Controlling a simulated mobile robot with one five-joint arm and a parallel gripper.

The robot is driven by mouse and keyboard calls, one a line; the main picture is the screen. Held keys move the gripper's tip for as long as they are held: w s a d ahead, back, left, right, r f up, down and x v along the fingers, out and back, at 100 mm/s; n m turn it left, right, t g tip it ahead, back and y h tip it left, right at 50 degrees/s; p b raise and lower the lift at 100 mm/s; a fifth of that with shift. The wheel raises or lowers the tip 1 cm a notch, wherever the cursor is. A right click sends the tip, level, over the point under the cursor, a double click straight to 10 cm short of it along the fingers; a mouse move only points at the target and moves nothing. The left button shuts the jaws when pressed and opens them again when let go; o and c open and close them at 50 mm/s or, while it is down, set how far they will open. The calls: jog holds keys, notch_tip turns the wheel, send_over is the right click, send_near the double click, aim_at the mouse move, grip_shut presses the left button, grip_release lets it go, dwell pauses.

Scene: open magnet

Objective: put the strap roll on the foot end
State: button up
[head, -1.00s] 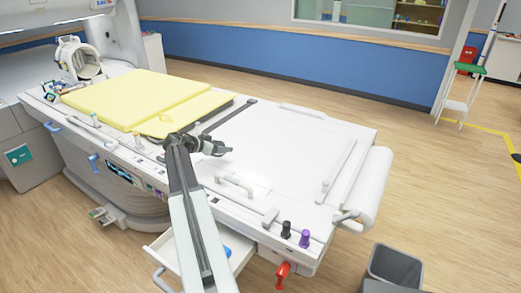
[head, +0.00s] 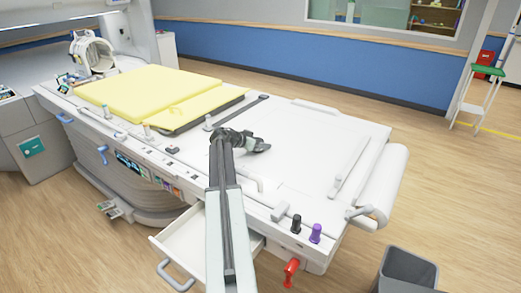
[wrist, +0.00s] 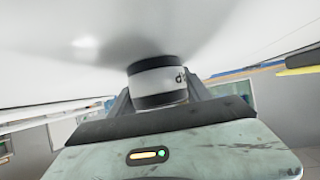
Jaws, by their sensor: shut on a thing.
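My gripper (head: 264,147) is over the table, right of the yellow pad, at the near side of the bare white foot end (head: 308,142). In the wrist view my gripper (wrist: 158,98) is shut on a short white roll with black bands (wrist: 160,80), which looks like the strap roll. In the head view the roll is too small and dark to tell from the gripper. I cannot tell its height above the table.
The yellow pad (head: 150,95) covers the table's left part. A dark strap (head: 238,110) lies beside it. A black knob (head: 296,223) and a purple knob (head: 316,233) stand at the near right edge. An open drawer (head: 190,243) juts out below. The foot end's middle is clear.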

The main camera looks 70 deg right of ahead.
jog(key=shift+r, duration=0.15)
jog(key=shift+f, duration=0.2)
jog(key=o, duration=1.4)
jog(key=shift+r, duration=0.35)
jog(key=p+v, duration=0.5)
jog(key=v, duration=0.5)
jog(key=shift+a+r+p, duration=0.2)
jog(key=shift+a+p, duration=0.1)
jog(key=shift+p, duration=0.1)
jog(key=shift+w+a+r, duration=0.2)
jog(key=shift+w+a, duration=0.1)
jog(key=shift+a, duration=0.2)
jog(key=shift+f, duration=0.1)
